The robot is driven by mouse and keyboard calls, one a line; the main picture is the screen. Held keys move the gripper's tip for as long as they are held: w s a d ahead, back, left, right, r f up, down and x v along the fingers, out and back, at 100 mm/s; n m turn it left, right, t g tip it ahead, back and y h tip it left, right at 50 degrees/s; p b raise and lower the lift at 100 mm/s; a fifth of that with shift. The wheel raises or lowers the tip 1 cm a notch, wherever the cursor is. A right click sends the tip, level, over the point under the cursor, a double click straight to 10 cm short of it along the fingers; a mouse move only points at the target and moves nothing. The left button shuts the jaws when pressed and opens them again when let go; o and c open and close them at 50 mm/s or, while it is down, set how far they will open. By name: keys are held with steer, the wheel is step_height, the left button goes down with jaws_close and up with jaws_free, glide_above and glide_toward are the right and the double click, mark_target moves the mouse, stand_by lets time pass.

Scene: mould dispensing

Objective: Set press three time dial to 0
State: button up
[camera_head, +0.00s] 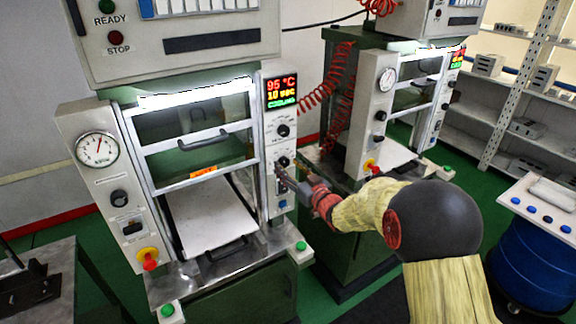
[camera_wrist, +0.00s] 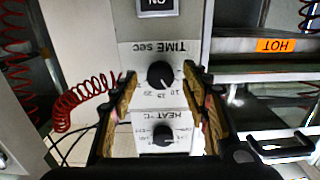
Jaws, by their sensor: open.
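The time dial (camera_wrist: 160,74) is a black round knob under a "TIME sec" label, seen upside down in the wrist view. Its white pointer faces the printed numbers, at the lower right in that view. The nearer press (camera_head: 170,70) has this dial on its right panel, and its display (camera_head: 281,90) reads 95 °C, 10 sec. My gripper (camera_wrist: 164,74) is open, with one finger on each side of the time dial; I cannot tell whether they touch it. In the head view my gripper (camera_head: 288,178) is at the panel and partly hides the lower controls.
The heat dial (camera_wrist: 163,135) also lies between my fingers, closer to the palm. A second press (camera_head: 375,110) stands to the right, with red coiled hoses between. A blue drum (camera_head: 530,262) is at the far right.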

steer(key=shift+w+a, duration=0.25)
steer(key=shift+w, duration=0.15)
steer(key=c, duration=1.1)
steer(key=shift+c, duration=0.3)
